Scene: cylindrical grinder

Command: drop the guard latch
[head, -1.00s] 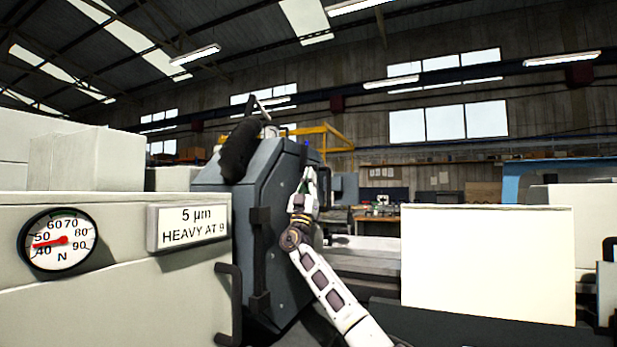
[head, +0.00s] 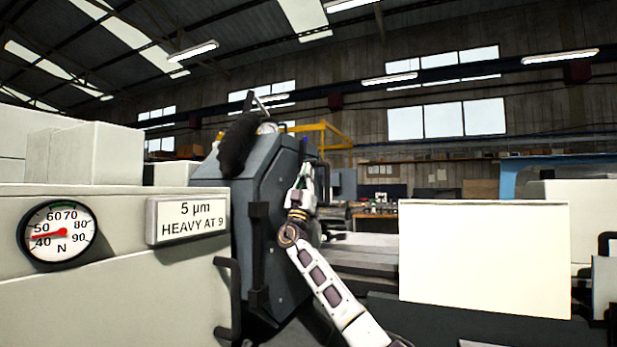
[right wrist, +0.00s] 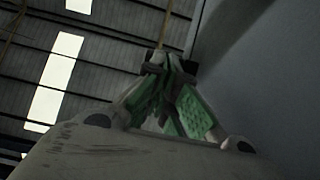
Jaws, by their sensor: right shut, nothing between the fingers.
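The grey guard housing (head: 285,225) stands in the middle of the head view, with a dark bar-like fitting (head: 259,255) on its near face. I cannot tell for sure which part is the guard latch. My right gripper (head: 305,167) is raised at the right edge of the housing, close to its upper side. In the right wrist view its green-padded fingers (right wrist: 168,66) are shut with nothing between them, beside a grey surface (right wrist: 245,75). A thin tan rod (right wrist: 166,22) shows beyond the fingertips. Whether they touch anything is unclear. My left gripper is out of view.
A pale machine body (head: 120,285) with a dial gauge (head: 58,232), a sign (head: 187,219) reading "5 µm HEAVY AT 9" and a black handle (head: 229,295) fills the left. A blank cream panel (head: 485,260) stands right. A black bellows-like part (head: 238,147) sits atop the housing.

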